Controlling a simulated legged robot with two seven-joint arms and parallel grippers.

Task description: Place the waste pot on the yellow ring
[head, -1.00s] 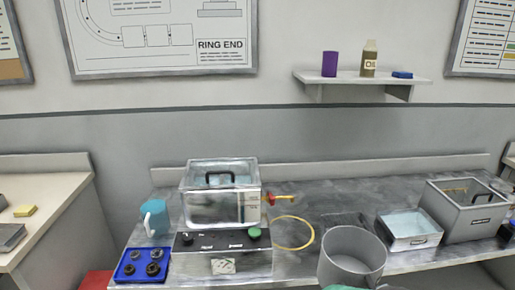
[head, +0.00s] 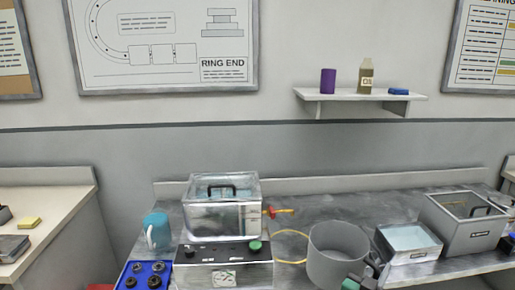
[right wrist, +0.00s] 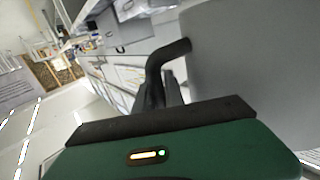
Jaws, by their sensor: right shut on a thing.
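The waste pot is a grey open cylinder (head: 332,262) at the front of the bench in the head view. The yellow ring (head: 290,232) lies flat on the bench just left of the pot, whose wall covers the ring's right edge. My right gripper (head: 360,282), green and dark, is at the pot's front right side, low in the picture. In the right wrist view its dark fingers (right wrist: 158,92) are shut on the pot's dark bent handle (right wrist: 168,55); the grey pot wall (right wrist: 250,60) fills the right side. I cannot tell whether the pot touches the bench. My left gripper is out of view.
A clear tank (head: 222,215) with a red-yellow tap (head: 280,211) stands behind left of the ring, above a control box (head: 222,265). A small water tray (head: 408,243) and grey bin (head: 465,228) stand close right of the pot. A blue jug (head: 156,232) is far left.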

